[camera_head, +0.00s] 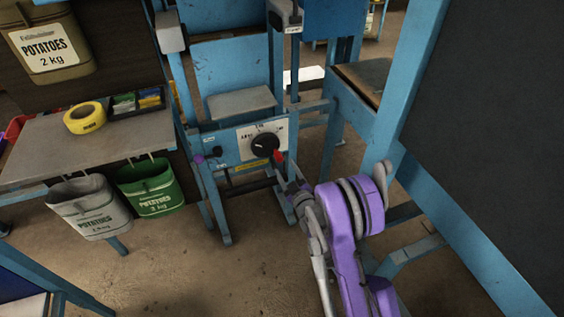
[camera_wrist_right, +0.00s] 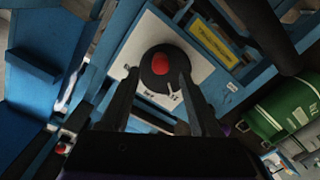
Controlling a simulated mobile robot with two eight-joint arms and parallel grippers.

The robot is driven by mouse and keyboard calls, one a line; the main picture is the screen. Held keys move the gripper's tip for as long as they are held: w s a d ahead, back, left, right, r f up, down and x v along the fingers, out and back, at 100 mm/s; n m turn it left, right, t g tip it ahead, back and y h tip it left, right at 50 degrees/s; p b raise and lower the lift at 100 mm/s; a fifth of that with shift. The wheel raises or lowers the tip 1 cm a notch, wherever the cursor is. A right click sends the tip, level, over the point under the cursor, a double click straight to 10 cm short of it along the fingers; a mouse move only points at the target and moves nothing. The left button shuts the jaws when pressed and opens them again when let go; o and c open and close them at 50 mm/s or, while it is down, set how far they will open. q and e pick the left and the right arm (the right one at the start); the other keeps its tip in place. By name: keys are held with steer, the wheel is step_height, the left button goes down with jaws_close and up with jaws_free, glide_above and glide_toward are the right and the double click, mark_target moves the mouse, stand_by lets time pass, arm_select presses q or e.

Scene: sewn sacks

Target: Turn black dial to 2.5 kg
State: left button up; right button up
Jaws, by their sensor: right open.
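The black dial (camera_head: 265,145) sits on a white scale plate (camera_head: 246,150) on the front of a blue machine. In the right wrist view the dial (camera_wrist_right: 158,66) shows a red centre and a pale pointer mark toward its lower right. The scale figures are too small to read surely. My right gripper (camera_head: 283,168) is at the dial's lower right in the head view. In the wrist view its two dark fingers (camera_wrist_right: 156,84) are apart, one on each side of the dial's lower part. Whether they touch it I cannot tell. My left gripper is out of view.
A yellow strip (camera_wrist_right: 213,42) lies beside the plate. A small dark knob (camera_head: 217,151) is left of the plate. A grey bench (camera_head: 60,150) with yellow tape (camera_head: 85,117) stands left, with a white sack (camera_head: 88,207) and a green sack (camera_head: 150,188) hanging below. A blue-framed dark panel (camera_head: 490,130) stands right.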

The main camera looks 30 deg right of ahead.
steer(key=v, duration=0.5)
steer(key=shift+s, duration=0.25)
steer(key=shift+r, duration=0.1)
